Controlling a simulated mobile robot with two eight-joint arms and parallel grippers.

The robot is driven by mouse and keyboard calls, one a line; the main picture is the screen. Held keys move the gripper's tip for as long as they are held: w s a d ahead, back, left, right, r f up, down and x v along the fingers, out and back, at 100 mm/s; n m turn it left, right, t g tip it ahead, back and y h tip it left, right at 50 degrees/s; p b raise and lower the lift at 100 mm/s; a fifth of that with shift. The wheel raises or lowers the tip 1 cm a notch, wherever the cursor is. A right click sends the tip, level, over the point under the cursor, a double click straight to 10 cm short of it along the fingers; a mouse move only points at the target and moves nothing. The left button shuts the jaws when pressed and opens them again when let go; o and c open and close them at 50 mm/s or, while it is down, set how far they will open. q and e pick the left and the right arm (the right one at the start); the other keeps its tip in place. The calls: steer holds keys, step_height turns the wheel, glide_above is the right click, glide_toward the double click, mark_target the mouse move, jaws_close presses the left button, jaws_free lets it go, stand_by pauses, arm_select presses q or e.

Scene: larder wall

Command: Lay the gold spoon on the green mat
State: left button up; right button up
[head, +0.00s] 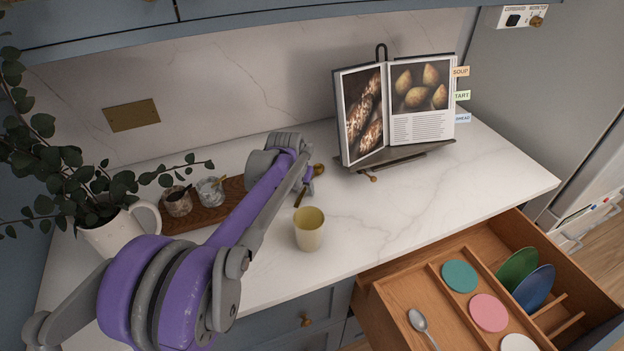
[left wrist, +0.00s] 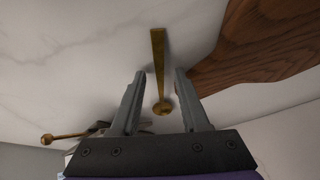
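The gold spoon (head: 298,201) lies on the white counter, partly hidden by my left gripper (head: 306,184) in the head view. In the left wrist view the gold spoon (left wrist: 158,62) runs between the two fingers of the left gripper (left wrist: 159,75), its round end nearer the palm. The fingers are apart, with a gap on each side of the spoon. A round teal-green mat (head: 460,276) lies flat in the open drawer at lower right, beside a pink mat (head: 489,312) and a white mat (head: 519,343). My right gripper is not in view.
A beige cup (head: 309,231) stands in front of the gripper. A wooden board (head: 233,187) with small jars is at left. A cookbook on a stand (head: 399,154) is behind. The drawer (head: 394,304) also holds a silver spoon (head: 418,321), a green plate (head: 518,267) and a blue plate (head: 537,288).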

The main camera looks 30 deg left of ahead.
arm_select(q)
jaws_close()
stand_by(1.2)
